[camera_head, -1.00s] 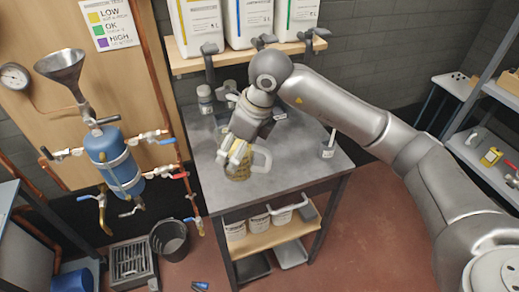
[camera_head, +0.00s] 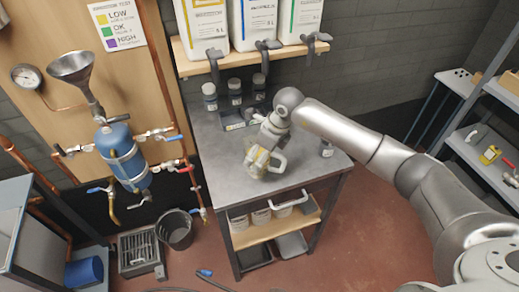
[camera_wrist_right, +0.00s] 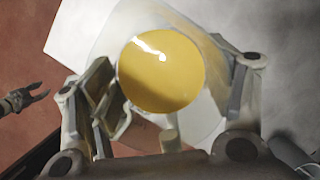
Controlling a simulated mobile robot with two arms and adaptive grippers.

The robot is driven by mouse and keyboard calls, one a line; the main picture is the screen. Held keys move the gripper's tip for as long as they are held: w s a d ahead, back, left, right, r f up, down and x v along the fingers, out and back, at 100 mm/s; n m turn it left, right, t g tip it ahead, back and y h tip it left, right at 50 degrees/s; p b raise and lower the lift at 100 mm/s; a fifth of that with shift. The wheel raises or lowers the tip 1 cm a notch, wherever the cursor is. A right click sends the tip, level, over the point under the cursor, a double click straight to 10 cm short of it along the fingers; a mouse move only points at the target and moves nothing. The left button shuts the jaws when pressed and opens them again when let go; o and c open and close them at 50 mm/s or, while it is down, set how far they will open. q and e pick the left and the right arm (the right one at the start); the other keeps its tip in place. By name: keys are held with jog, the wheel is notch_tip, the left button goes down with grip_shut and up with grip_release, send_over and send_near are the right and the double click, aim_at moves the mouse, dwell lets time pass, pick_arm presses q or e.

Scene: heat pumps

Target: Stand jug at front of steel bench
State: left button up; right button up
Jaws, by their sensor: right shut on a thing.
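The jug (camera_head: 253,167) is clear with yellow contents and a pale handle on its right side. It is upright over the front part of the steel bench (camera_head: 223,190); I cannot tell if its base touches the top. My right gripper (camera_head: 264,152) is shut on the jug, and partly hides it. In the right wrist view the round yellow contents (camera_wrist_right: 160,72) show from above, between the two fingers (camera_wrist_right: 168,98). My left gripper (camera_wrist_right: 22,98) shows small at the left edge of that view, with its fingers apart over the red floor.
Several dark bottles (camera_head: 235,93) and a small tray (camera_head: 233,122) stand at the bench's back. Taps hang from large containers on the shelf (camera_head: 185,66) above. A small bottle (camera_head: 327,148) stands right of the jug. The bench's left front is clear.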

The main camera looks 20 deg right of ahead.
jog(key=o, duration=1.3)
jog(key=shift+f, duration=0.1)
jog(key=b+v, duration=0.3)
jog(key=v, duration=0.8)
jog(key=shift+b, duration=0.4)
jog(key=shift+s+d+r, duration=0.1)
jog(key=shift+r, duration=0.5)
